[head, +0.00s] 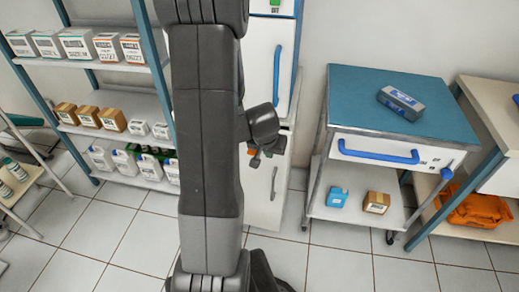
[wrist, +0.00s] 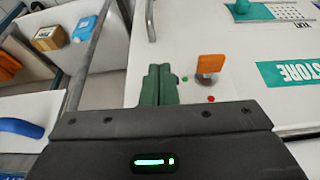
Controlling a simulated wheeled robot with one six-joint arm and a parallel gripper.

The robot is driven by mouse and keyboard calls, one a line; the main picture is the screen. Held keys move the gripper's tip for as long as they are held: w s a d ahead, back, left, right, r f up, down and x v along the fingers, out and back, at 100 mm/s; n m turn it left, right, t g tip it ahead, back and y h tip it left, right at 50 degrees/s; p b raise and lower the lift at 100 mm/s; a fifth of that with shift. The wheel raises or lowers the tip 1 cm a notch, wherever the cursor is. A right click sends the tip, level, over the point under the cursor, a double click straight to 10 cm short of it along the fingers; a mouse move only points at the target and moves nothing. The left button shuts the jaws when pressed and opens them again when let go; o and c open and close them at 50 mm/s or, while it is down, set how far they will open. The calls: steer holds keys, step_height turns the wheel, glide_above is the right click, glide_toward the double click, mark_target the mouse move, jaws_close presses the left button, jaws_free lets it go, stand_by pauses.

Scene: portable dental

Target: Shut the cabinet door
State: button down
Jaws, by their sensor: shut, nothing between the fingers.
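The white cabinet (head: 260,205) stands behind my arm, which hides much of its front. Its upper front has a long blue handle (head: 277,75), and a grey handle (head: 273,183) is on the lower door. An orange knob (head: 280,143) shows beside my gripper (head: 254,162); in the wrist view the orange knob (wrist: 210,65) stands on a white face, just right of the fingers. There, my gripper's green fingers (wrist: 157,85) are together and empty, in front of the white face. Whether they touch it is unclear. How far any door stands open is hard to tell.
A blue-topped cart (head: 350,90) with a drawer stands right of the cabinet, holding a grey-blue box (head: 400,103). Its lower shelf carries a blue box (head: 337,197) and a brown box (head: 376,202). A stocked shelf rack (head: 110,65) stands left. Tiled floor lies open in front.

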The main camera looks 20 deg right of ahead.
steer(key=shift+w+d+r+p, duration=0.1)
steer(key=shift+w+d+p, duration=0.45)
steer(key=shift+w, duration=0.25)
steer(key=shift+w+d+r+p, duration=0.1)
steer(key=shift+w+d+p, duration=0.4)
steer(key=shift+w, duration=0.3)
steer(key=w+d+p, duration=0.2)
steer(key=w, duration=0.1)
steer(key=shift+w+d+r, duration=0.1)
steer(key=shift+d+r, duration=0.05)
